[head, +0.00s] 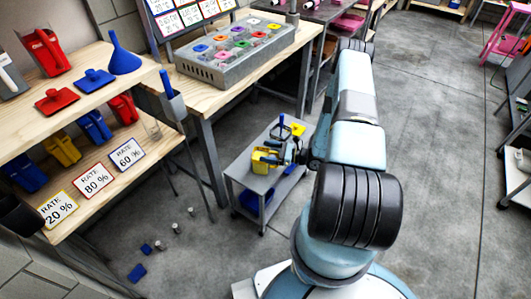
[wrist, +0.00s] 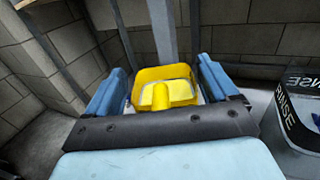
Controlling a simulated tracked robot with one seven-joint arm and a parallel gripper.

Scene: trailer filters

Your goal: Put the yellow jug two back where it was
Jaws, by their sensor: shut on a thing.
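A yellow jug (head: 265,161) is at my gripper, over the small grey cart in the head view. In the wrist view the yellow jug (wrist: 163,92) sits between the two blue fingers of my gripper (wrist: 160,90), its open top facing the camera. The fingers are closed on its sides. In the head view my gripper (head: 288,153) is small and partly hidden by my own arm. I cannot tell whether the jug touches the cart top. Another yellow jug (head: 63,150) stands on the lower shelf at left, between blue jugs.
The grey cart (head: 268,183) also carries a yellow item (head: 298,129). The wooden shelf (head: 110,170) holds red and blue jugs and rate signs. A bench with a grey tray (head: 235,65) stands behind. A RINSE bin (wrist: 295,110) is at right in the wrist view. Small items lie on the floor.

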